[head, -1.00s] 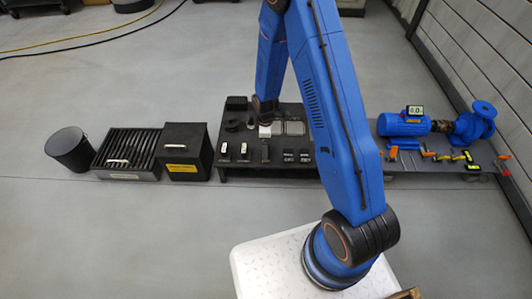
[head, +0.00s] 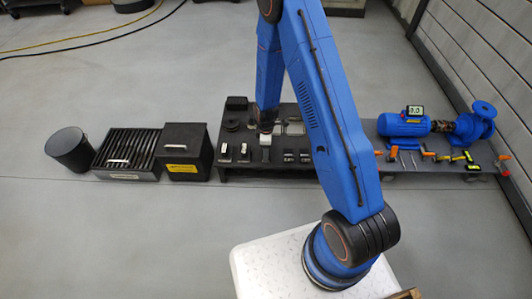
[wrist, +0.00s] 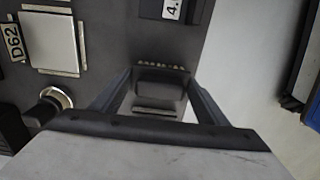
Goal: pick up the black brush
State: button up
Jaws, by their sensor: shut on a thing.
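The black brush (wrist: 160,86) lies between the two fingers of my gripper (wrist: 158,78) in the wrist view. It is a dark block with a row of pale tufts along its far edge. My gripper is shut on it. In the head view my gripper (head: 265,140) is low over the dark bench (head: 235,173), in the row of small items at its front. The brush (head: 265,155) shows only as a small dark shape just below it. I cannot tell whether the brush touches the bench.
Small black-and-white items (head: 244,152) stand left of my gripper, and dark ones (head: 290,156) right. A black box (head: 186,150), a slotted bin (head: 128,150) and a bucket (head: 70,150) stand further left. A blue pump (head: 405,124) is at right.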

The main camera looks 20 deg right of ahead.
notch_tip(320, 180, up, 10)
jog(key=shift+r, duration=0.1)
dwell(0.6)
jog(key=shift+o, duration=0.6)
